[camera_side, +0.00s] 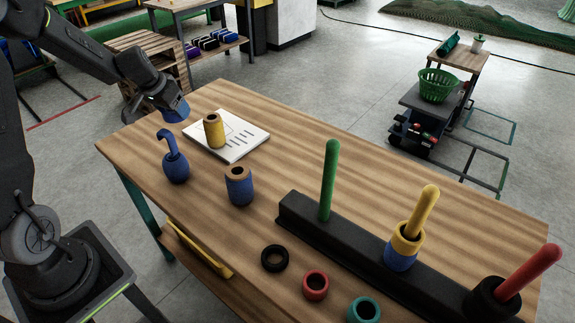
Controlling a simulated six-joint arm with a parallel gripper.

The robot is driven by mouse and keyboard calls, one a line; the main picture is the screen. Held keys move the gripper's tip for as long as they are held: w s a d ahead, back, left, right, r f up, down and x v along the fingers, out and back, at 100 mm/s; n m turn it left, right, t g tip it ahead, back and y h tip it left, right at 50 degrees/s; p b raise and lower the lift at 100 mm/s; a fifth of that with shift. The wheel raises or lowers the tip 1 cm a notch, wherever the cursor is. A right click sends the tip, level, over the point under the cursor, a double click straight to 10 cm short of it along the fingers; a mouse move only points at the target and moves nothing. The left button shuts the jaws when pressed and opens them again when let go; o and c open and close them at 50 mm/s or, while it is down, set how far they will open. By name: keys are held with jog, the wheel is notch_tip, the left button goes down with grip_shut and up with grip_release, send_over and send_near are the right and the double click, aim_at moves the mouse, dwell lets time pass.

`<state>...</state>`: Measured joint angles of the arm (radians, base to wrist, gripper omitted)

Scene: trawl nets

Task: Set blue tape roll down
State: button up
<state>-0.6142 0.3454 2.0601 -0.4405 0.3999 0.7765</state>
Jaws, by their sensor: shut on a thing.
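My gripper (170,99) is over the far left end of the wooden table. It is shut on the blue tape roll (176,113), which shows as a short blue shape just below the gripper. The arm and gripper hide part of the roll. I cannot tell whether its underside touches the table. The white printed sheet or board (244,141) lies to the right of it, with a yellow spool (214,132) standing on it.
A blue hooked object (175,168) and a blue spool (240,190) stand nearby. A black rack (345,254) has green, yellow and red pegs, some with rings. Black (264,262), red (316,286) and teal (364,310) rings lie in front. The table's middle is clear.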

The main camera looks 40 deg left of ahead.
jog(key=w+d+r+m+h, duration=0.1)
jog(key=w+d+r+m, duration=0.15)
jog(key=d, duration=0.65)
jog(key=w+d+r+m+h, duration=0.1)
jog(key=w+d+m, duration=0.2)
jog(key=d, duration=0.5)
jog(key=w+a+f+m+h, duration=0.1)
jog(key=w+a+f+m, duration=0.2)
jog(key=w+f, duration=0.5)
send_over(292, 165)
jog(key=s, duration=0.1)
jog(key=shift+g, duration=0.4)
jog(key=f, duration=0.8)
jog(key=shift+a+f, duration=0.1)
jog(key=shift+a, duration=0.25)
jog(key=shift+f, duration=1.95)
jog(key=shift+f, duration=0.1)
jog(key=o, duration=0.9)
jog(key=shift+o, duration=0.2)
jog(key=v, duration=1.2)
